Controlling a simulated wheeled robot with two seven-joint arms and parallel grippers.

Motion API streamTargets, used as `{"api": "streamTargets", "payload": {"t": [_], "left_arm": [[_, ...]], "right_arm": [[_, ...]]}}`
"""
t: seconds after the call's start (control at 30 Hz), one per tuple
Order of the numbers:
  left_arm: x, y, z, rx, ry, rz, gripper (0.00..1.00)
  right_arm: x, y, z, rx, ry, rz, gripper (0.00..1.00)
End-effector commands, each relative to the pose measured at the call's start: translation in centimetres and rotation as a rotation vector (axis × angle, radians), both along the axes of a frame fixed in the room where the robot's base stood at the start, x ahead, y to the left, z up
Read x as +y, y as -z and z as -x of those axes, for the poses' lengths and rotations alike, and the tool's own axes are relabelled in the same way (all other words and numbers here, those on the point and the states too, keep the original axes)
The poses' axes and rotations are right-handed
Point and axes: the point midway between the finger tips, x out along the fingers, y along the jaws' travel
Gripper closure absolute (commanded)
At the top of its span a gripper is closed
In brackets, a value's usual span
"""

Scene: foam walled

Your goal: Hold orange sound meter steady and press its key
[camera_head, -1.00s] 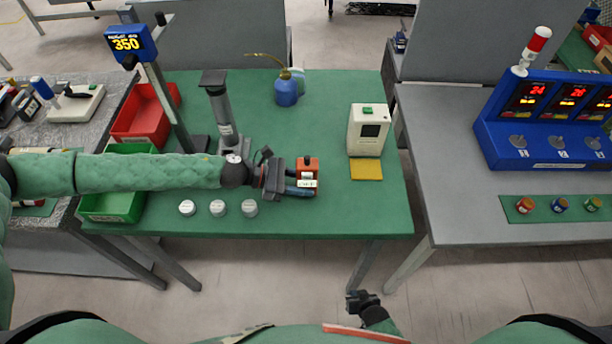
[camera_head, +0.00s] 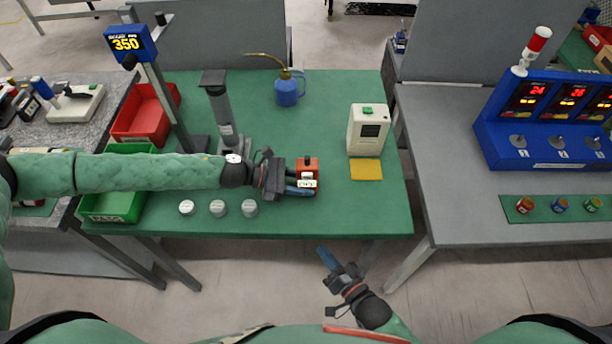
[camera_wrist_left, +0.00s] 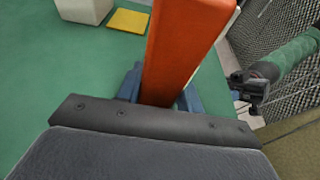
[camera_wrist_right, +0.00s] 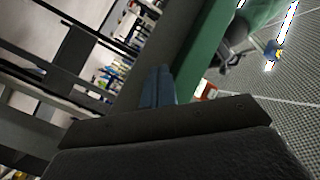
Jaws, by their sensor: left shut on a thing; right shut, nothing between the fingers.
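The orange sound meter (camera_head: 308,166) is on the green table near its front edge, with a pale face and label on its near side. My left gripper (camera_head: 304,188) is shut on it from the left. In the left wrist view the meter (camera_wrist_left: 184,45) stands between the blue fingers (camera_wrist_left: 160,92). Its key cannot be made out. My right gripper (camera_head: 324,256) is shut and empty, in front of the table and below the meter in the head view. Its blue fingers (camera_wrist_right: 157,88) lie together in the right wrist view.
A cream device (camera_head: 367,130) with a green top button stands right of the meter, behind a yellow pad (camera_head: 366,170). Several grey discs (camera_head: 218,208) lie to the left. A blue oil can (camera_head: 287,90) stands at the back. The table front edge (camera_head: 300,236) lies between my right gripper and the meter.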

Motion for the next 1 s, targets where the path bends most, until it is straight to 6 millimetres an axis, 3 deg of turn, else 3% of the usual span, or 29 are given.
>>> {"api": "streamTargets", "payload": {"t": [0.13,0.5,0.7,0.73,1.0], "left_arm": [[0.0,0.0,0.0,0.0,0.0,0.0,0.76],[0.0,0.0,0.0,0.0,0.0,0.0,0.76],[0.0,0.0,0.0,0.0,0.0,0.0,0.76],[0.0,0.0,0.0,0.0,0.0,0.0,0.76],[0.0,0.0,0.0,0.0,0.0,0.0,0.76]], "right_arm": [[0.9,-4.3,1.2,-0.035,-0.025,-0.1,1.0],[2.4,-15.5,-0.9,-0.146,-0.105,-0.357,1.0],[2.8,-20.1,-1.0,-0.178,-0.154,-0.467,1.0],[2.8,-20.6,-1.0,-0.182,-0.161,-0.479,1.0],[4.0,-17.2,-1.1,-0.102,-0.179,-0.372,1.0]]}}
